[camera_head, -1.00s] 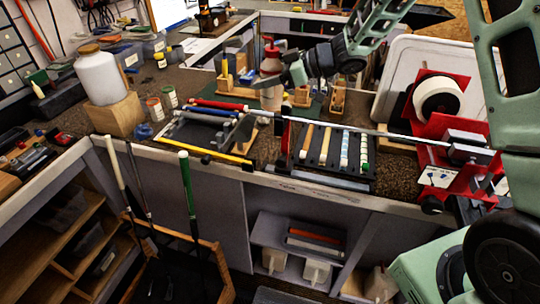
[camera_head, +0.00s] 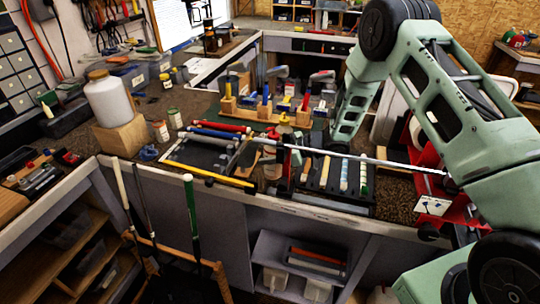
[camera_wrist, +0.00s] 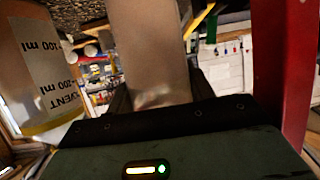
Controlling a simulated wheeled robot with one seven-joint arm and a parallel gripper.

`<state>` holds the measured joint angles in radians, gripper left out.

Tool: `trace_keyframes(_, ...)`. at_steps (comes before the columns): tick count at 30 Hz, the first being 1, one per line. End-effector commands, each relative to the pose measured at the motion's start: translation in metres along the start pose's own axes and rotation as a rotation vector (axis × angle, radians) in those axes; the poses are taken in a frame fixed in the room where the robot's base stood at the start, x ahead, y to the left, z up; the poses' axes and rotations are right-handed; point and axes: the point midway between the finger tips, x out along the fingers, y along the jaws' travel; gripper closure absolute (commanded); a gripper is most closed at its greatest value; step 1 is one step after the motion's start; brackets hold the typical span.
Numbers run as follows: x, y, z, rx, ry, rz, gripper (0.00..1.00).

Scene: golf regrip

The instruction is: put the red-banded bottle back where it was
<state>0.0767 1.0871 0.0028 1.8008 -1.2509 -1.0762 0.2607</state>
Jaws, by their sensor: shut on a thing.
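In the wrist view a pale, smooth body stands between the fingers of my gripper (camera_wrist: 155,92). I take it for the bottle (camera_wrist: 150,45); its red band does not show there. My gripper is shut on it. A clear container (camera_wrist: 38,75) with amber liquid and a volume label is close by on the left of the wrist view. In the head view my arm reaches down over the bench, and the gripper and bottle are hard to make out among the tools. Whether the bottle touches the bench cannot be told.
A golf club shaft (camera_head: 385,161) runs across the bench towards a red stand (camera_head: 415,135). A wooden rack (camera_head: 262,116) of colored-handled tools stands behind. A tray (camera_head: 318,188) of grips lies in front. A large white jar (camera_head: 110,100) stands on a wooden block at left.

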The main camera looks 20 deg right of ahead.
Motion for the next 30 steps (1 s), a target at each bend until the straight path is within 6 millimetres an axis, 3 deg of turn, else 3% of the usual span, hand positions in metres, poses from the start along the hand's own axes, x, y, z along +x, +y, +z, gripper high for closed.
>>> trace_keyframes(4, 0.005, 0.000, 0.012, 0.000, 0.000, 0.001, 0.76)
trace_keyframes(16, 0.008, 0.000, 0.018, -0.001, 0.001, 0.001, 0.76)
trace_keyframes(17, 0.007, 0.000, 0.017, -0.001, 0.000, 0.001, 0.42)
trace_keyframes(18, 0.007, 0.000, 0.017, -0.001, 0.000, 0.001, 0.31)
trace_keyframes(19, 0.007, 0.000, 0.017, -0.001, 0.000, 0.001, 0.26)
trace_keyframes(30, 0.005, 0.000, 0.011, -0.001, 0.000, 0.001, 0.26)
